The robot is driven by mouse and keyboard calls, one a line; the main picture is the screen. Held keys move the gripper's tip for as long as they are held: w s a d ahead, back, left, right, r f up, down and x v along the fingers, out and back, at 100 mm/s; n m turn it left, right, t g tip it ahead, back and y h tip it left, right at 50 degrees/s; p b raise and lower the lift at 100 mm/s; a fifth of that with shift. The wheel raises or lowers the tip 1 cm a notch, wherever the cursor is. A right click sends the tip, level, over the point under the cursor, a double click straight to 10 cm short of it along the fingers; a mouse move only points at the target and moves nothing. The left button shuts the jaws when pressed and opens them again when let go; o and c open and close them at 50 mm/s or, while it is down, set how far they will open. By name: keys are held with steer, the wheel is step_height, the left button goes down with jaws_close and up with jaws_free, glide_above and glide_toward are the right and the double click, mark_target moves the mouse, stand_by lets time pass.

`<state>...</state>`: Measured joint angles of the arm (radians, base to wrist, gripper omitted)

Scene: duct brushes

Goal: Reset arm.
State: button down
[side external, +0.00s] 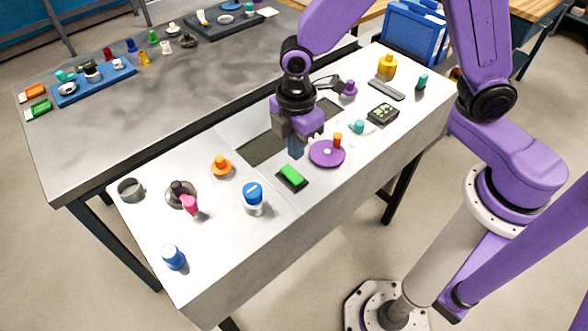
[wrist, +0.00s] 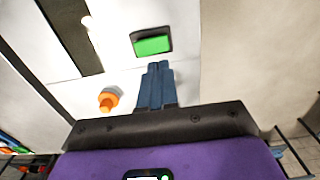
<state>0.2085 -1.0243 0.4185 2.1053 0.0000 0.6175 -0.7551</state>
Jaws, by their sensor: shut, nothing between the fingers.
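My gripper (side external: 296,152) hangs over the middle of the white workbench (side external: 150,225), fingers pointing down. Its blue fingers are pressed together and empty in the wrist view (wrist: 156,68). A green block on a dark base (side external: 292,177) is just below and in front of the gripper in the side view. It also shows in the wrist view (wrist: 152,42), just beyond the fingertips and apart from them. My purple arm reaches in from the right. The gripper's exact height above the bench is hard to tell.
A purple disc (side external: 326,154) with an orange knob lies right of the gripper. An orange knob (side external: 221,166) and a blue-topped jar (side external: 254,198) stand to the left. A dark slot (side external: 262,149) is in the bench. A grey table (side external: 110,125) with trays stands behind.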

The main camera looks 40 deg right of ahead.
steer(key=s+d+r+m, duration=0.2)
steer(key=s+d+r, duration=0.3)
steer(key=s+d, duration=0.2)
steer(key=s+d+r+m, duration=0.3)
steer(key=s+d, duration=0.5)
steer(key=s, duration=0.3)
steer(key=shift+s+r, duration=0.35)
steer(key=shift+r, duration=0.55)
